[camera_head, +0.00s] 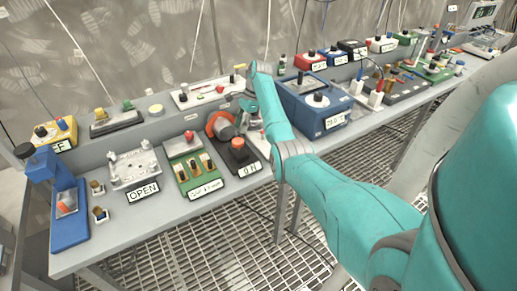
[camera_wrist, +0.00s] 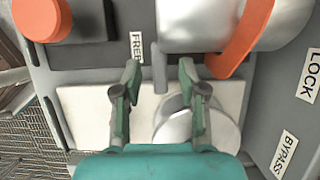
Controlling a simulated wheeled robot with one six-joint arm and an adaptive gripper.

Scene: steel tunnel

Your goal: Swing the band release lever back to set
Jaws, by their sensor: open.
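In the wrist view, a thin grey upright bar (camera_wrist: 160,66), which looks like the band release lever, stands between my fingertips beside a FREE label (camera_wrist: 137,42). My gripper (camera_wrist: 160,72) is open, with one finger on each side of the bar. A gap shows on both sides, so I see no clear contact. A silver cylinder (camera_wrist: 195,22) with an orange band (camera_wrist: 241,38) lies just beyond to the right. In the head view, my gripper (camera_head: 249,112) is low over the bench beside the orange-ended cylinder (camera_head: 222,126). The lever itself is too small to tell there.
A box with an orange knob (camera_head: 238,150) stands close in front of the cylinder. A blue box (camera_head: 318,103) stands to the right of my gripper. LOCK (camera_wrist: 310,75) and BYPASS (camera_wrist: 283,155) labels lie at right in the wrist view. The bench is crowded.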

